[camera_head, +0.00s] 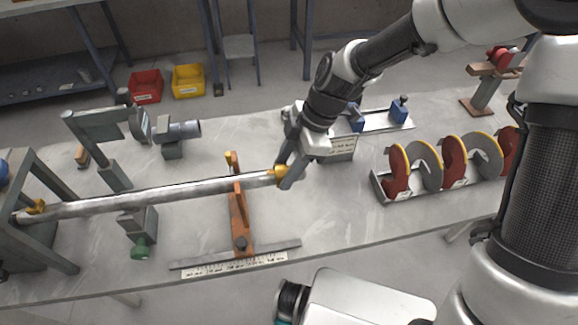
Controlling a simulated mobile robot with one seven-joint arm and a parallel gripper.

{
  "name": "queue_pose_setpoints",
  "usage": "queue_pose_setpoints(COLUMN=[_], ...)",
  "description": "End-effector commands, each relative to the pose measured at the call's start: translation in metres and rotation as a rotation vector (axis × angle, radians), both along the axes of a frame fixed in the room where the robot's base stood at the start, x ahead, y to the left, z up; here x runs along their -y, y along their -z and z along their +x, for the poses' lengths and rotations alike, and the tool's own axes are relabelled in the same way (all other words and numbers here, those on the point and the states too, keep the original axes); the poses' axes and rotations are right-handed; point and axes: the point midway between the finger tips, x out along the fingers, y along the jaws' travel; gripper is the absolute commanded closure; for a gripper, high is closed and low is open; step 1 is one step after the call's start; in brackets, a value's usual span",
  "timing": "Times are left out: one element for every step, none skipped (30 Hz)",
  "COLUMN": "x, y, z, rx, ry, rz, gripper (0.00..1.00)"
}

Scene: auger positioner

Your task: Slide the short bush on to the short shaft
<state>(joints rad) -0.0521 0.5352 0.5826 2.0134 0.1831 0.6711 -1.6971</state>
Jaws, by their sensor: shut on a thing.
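A long silver shaft (150,196) runs from the grey frame at the left across to the orange post, with its right end near my gripper. My gripper (286,180) is shut on a small yellow bush (277,174) at that right end. I cannot tell whether the bush is around the shaft end or only against it, as the fingers hide part of it. Another yellow piece (37,207) sits at the shaft's left end. Which part is the short shaft is not clear from this view.
The orange post (240,218) stands on a scaled rail (190,265) under the shaft. A grey clamp stand (100,125) and a blue-grey cylinder (185,131) stand behind it. The bench front right is clear.

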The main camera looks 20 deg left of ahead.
Motion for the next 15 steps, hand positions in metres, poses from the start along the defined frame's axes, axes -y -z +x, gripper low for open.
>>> queue_pose_setpoints(x=[-0.0016, -0.0023, -0.0031, -0.0037, -0.0044, -0.0053, -0.0059, -0.0066, -0.0074, -0.0081, -0.0082, -0.008, -0.0079, -0.0078, -0.0078], y=[-0.0003, -0.0003, -0.0004, -0.0004, -0.0003, -0.0003, -0.0003, -0.0004, -0.0003, -0.0004, -0.0005, -0.0006, -0.0006, -0.0005, -0.0005], z=[-0.0006, -0.001, -0.0015, -0.0019, -0.0022, -0.0028, -0.0032, -0.0037, -0.0042, -0.0046, -0.0047, -0.0045, -0.0045, -0.0044, -0.0044], rx=[0.001, 0.001, 0.001, 0.001, 0.001, 0.001, 0.001, 0.001, 0.001, 0.001, 0.001, 0.001, 0.001, 0.001, 0.001], ry=[-0.001, -0.001, -0.001, -0.001, -0.001, -0.001, -0.001, -0.001, -0.001, -0.001, -0.001, -0.001, -0.001, -0.001, -0.001], rz=[0.001, 0.001, 0.001, 0.001, 0.001, 0.001, 0.001, 0.001, 0.001, 0.001, 0.001, 0.001, 0.001, 0.001, 0.001], gripper=[0.88, 0.88, 0.88, 0.88, 0.88, 0.88, 0.88, 0.88, 0.88, 0.88, 0.55, 0.48, 0.43, 0.38, 0.35])
